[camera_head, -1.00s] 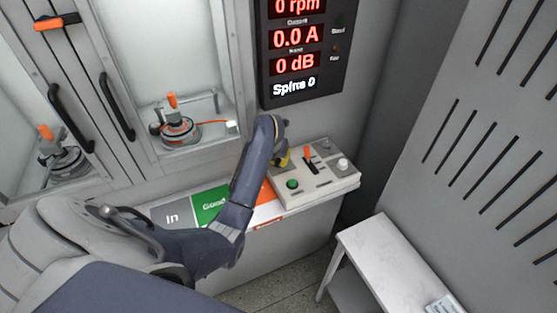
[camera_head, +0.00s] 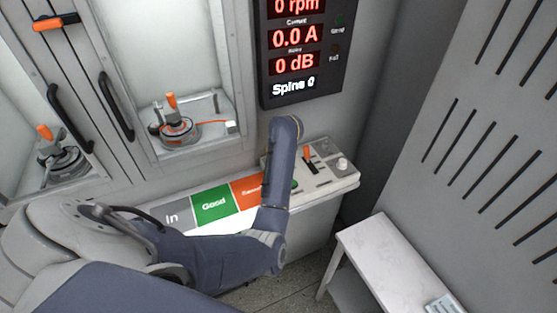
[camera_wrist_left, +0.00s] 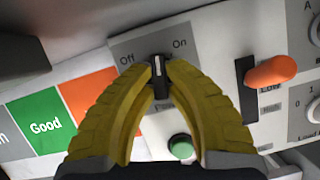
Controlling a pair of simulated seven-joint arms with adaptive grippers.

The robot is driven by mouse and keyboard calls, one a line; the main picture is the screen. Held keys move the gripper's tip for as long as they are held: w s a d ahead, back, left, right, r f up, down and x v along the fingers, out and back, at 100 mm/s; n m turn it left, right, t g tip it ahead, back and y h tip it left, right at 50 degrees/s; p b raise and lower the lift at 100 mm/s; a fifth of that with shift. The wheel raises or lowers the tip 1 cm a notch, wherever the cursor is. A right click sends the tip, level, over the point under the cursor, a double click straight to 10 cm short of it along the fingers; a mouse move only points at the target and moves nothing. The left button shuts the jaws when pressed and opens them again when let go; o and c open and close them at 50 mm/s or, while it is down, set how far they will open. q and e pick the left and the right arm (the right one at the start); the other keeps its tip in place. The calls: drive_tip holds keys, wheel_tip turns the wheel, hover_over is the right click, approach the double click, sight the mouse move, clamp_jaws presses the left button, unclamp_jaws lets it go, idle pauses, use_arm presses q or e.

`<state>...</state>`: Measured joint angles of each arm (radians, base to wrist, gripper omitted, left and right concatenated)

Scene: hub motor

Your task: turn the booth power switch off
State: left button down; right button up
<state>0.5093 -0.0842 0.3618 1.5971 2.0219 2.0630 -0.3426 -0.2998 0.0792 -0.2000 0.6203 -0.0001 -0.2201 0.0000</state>
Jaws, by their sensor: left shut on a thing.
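The booth power switch is a black rotary knob (camera_wrist_left: 159,84) on a grey plate marked Off and On, seen in the left wrist view. Its white mark points up in the picture, between the two words. My left gripper (camera_wrist_left: 160,66) has its yellow fingers shut on the knob, one on each side. In the head view the control box (camera_head: 334,183) stands right of the coloured strip, and my left arm hides the knob and fingers. My right gripper is not in view.
A green button (camera_wrist_left: 181,146) sits just below the knob, and an orange-handled lever (camera_wrist_left: 272,72) to its right. The display (camera_head: 295,62) above reads 0 rpm, 0.0 A and 0 dB. A white side table (camera_head: 390,255) stands at front right.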

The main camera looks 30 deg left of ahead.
use_arm(q)
drive_tip(key=n+g, duration=0.1)
drive_tip(key=n, duration=0.1)
drive_tip(key=n+g, duration=0.1)
drive_tip(key=n, duration=0.2)
drive_tip(key=shift+w+d+n+y, duration=0.1)
drive_tip(key=shift+w+n+y, duration=0.1)
drive_tip(key=shift+n+y, duration=0.15)
drive_tip(key=n+g, duration=0.1)
drive_tip(key=n, duration=0.1)
drive_tip(key=n+g, duration=0.1)
drive_tip(key=n, duration=0.2)
drive_tip(key=shift+w+y, duration=0.1)
drive_tip(key=shift+y, duration=0.15)
drive_tip(key=shift+n, duration=0.35)
drive_tip(key=c, duration=1.4)
unclamp_jaws()
